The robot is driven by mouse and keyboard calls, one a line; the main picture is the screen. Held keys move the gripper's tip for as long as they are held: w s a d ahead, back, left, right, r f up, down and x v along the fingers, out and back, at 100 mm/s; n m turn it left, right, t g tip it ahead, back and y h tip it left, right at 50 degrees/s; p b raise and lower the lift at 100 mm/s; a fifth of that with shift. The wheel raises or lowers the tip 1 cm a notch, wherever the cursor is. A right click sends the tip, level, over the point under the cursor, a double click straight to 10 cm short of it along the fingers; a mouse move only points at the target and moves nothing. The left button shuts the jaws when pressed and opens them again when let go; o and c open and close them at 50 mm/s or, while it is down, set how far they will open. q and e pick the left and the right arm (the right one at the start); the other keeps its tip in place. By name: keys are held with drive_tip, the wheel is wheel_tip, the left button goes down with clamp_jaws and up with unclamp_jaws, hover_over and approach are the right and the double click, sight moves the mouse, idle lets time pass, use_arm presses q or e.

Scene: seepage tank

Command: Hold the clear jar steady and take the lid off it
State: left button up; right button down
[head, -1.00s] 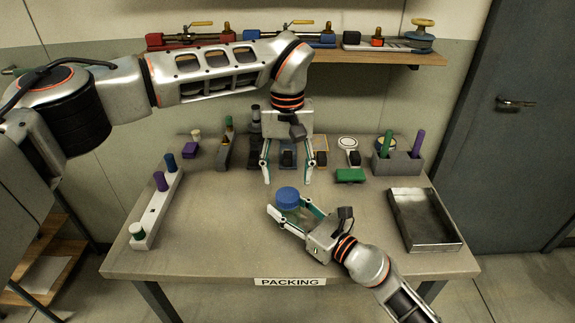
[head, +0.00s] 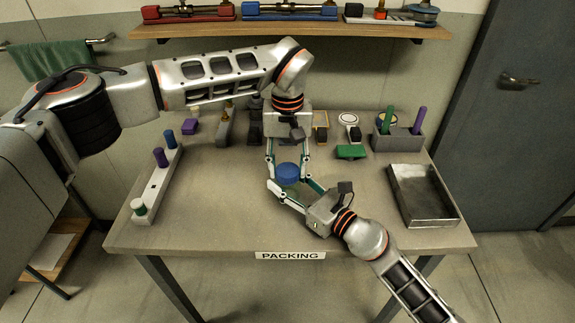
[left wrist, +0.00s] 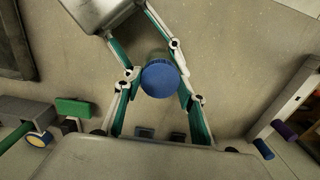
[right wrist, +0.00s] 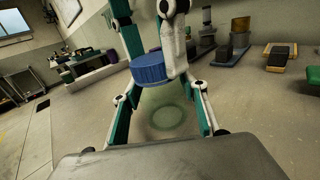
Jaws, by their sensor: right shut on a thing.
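The clear jar (right wrist: 165,108) stands on the packing table with a blue lid (head: 288,171) on its top. Its greenish see-through wall shows between my right fingers in the right wrist view. My right gripper (head: 289,186) comes from the front right and is shut on the jar's body, below the lid. My left gripper (head: 287,164) points down from above, its fingers spread on either side of the lid. The lid also shows between those fingers in the left wrist view (left wrist: 161,78). The left gripper looks open; small gaps seem to remain beside the lid.
A grey metal tray (head: 425,196) lies at the table's right. A white rack (head: 159,185) with coloured pegs stands at the left. A grey holder (head: 398,138) with green and purple sticks and a green block (head: 351,152) stand behind. The front middle of the table is clear.

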use_arm(q)
drive_tip(key=n, duration=0.6)
drive_tip(key=shift+n, duration=0.4)
drive_tip(key=n, duration=0.8)
drive_tip(key=shift+n, duration=0.3)
drive_tip(key=n, duration=2.6)
drive_tip(key=shift+r, duration=0.1)
drive_tip(key=n, duration=0.5)
drive_tip(key=shift+n, duration=0.3)
drive_tip(key=n, duration=0.7)
